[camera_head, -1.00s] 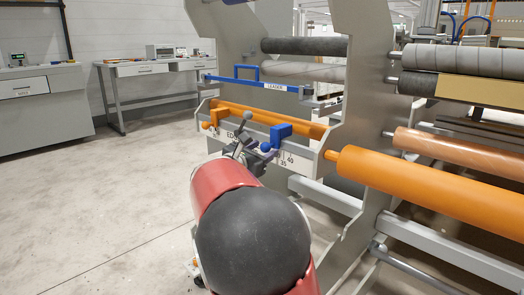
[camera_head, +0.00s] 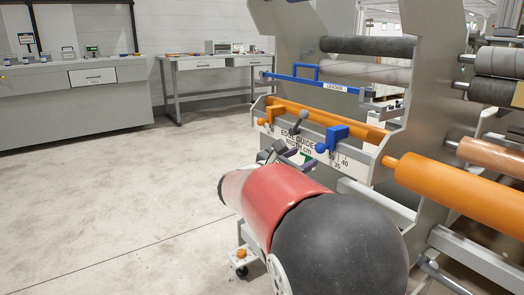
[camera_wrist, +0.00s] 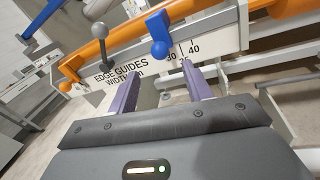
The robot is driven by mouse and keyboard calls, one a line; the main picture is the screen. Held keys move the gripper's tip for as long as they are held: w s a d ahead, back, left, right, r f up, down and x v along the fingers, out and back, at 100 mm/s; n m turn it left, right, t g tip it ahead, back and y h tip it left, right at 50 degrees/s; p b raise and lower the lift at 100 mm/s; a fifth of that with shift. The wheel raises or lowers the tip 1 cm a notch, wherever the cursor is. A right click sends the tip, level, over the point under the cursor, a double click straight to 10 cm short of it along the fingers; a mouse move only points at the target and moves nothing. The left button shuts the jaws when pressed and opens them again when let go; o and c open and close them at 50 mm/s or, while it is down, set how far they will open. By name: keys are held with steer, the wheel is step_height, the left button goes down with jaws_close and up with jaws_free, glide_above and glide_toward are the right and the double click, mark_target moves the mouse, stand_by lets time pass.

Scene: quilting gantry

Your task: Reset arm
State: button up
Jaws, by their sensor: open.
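My gripper (camera_wrist: 163,90) is open in the wrist view, with its two purple-grey fingers apart and nothing between them. It also shows in the head view (camera_head: 276,152), partly hidden behind my red and black arm. It is in front of the edge-guide plate (camera_wrist: 125,72), which carries a printed width scale. The orange bar (camera_head: 325,118) runs along the top of that plate. A blue guide (camera_head: 332,137) and an orange guide (camera_head: 268,115) sit on the bar, with a grey ball-ended lever (camera_head: 299,123) between them. The fingers appear apart from these parts.
The gantry's grey side frame (camera_head: 423,130) and large orange roller (camera_head: 460,192) stand at the right. A blue leader bar (camera_head: 320,83) is above the plate. Grey benches (camera_head: 75,105) line the back wall. The floor (camera_head: 90,210) at the left is clear.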

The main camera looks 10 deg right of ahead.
steer(key=s+d+f+m+g+y+p, duration=0.25)
steer(key=s+m, duration=0.25)
steer(key=s, duration=0.3)
steer(key=s+d+f+m+g+y+p, duration=0.1)
steer(key=s+f+m+g+y, duration=0.1)
steer(key=s+m+y, duration=0.4)
steer(key=s+a+f+m+y+p, duration=0.2)
steer(key=s+a+m+y+p, duration=0.2)
steer(key=s+a+m+y, duration=0.3)
steer(key=s+a+m+t, duration=0.1)
steer(key=s+a+m, duration=0.3)
steer(key=s, duration=0.5)
steer(key=shift+s+a, duration=0.35)
steer(key=shift+a, duration=0.9)
steer(key=shift+r, duration=0.1)
steer(key=shift+c, duration=0.4)
